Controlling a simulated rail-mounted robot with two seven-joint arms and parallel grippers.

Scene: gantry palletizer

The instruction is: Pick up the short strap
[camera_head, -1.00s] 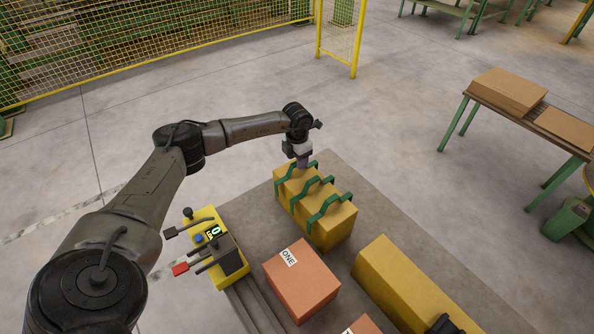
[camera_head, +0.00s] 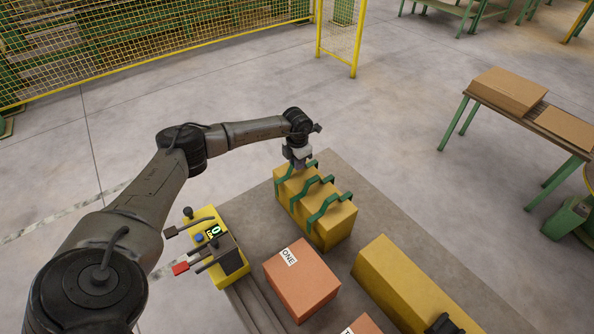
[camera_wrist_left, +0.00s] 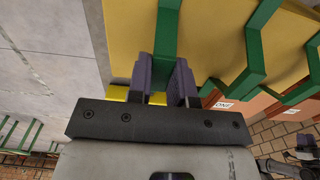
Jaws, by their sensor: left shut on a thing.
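A yellow box (camera_head: 327,231) carries three green straps standing up like handles across its top. My left gripper (camera_head: 299,169) is down at the far strap (camera_head: 313,164), at the box's far end. In the left wrist view its purple fingers (camera_wrist_left: 165,72) stand on either side of a green strap (camera_wrist_left: 167,32), shut on it. The strap still lies at the box top. The middle strap (camera_head: 314,188) and the near strap (camera_head: 325,208) are free. I cannot tell clearly from their looks which strap is the short one.
An orange box (camera_head: 301,281) marked ONE and a long yellow box (camera_head: 404,284) stand nearby on the grey platform (camera_head: 375,223). A yellow control box with levers (camera_head: 232,262) is at the left. A table with cardboard (camera_head: 508,91) stands right. Open floor lies beyond.

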